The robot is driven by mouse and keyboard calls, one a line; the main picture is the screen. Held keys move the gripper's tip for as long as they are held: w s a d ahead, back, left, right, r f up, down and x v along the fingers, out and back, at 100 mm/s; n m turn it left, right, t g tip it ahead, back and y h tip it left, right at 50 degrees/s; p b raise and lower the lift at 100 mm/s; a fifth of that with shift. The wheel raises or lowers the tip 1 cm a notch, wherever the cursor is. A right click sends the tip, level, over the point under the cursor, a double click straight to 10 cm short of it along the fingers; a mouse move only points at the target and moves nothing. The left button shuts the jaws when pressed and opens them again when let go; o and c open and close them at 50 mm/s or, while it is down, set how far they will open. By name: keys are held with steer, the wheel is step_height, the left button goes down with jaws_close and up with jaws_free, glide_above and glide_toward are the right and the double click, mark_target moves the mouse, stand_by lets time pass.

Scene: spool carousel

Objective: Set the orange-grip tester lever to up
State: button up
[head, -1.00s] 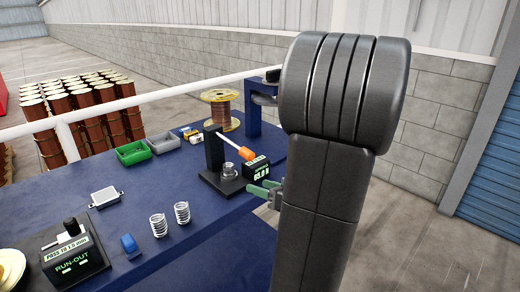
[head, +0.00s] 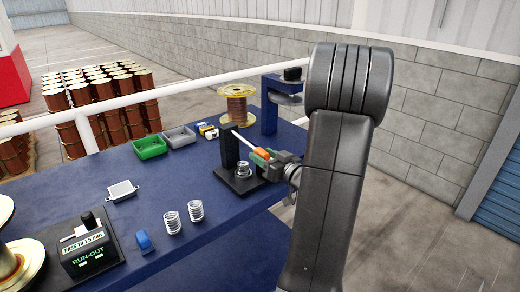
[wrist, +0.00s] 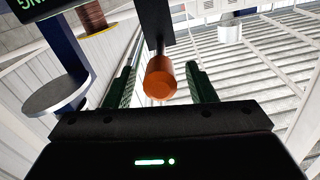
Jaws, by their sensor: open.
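The tester has a black post (head: 230,148) on a dark base plate (head: 236,186). Its pale lever rod (head: 243,139) slopes down to the right from the post and ends in an orange grip (head: 262,154). My gripper (head: 264,160) is at that grip, its green fingers open. In the wrist view the orange grip (wrist: 160,78) sits between the two green fingers of my gripper (wrist: 162,86), with gaps visible on both sides.
A copper spool (head: 237,104) and a blue clamp stand (head: 270,108) are behind the tester. Green (head: 149,147) and grey (head: 179,136) bins, two springs (head: 172,223) and a run-out gauge (head: 84,252) are to the left.

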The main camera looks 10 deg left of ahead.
mark_target(246, 143)
steer(key=shift+x, duration=1.15)
jaws_close()
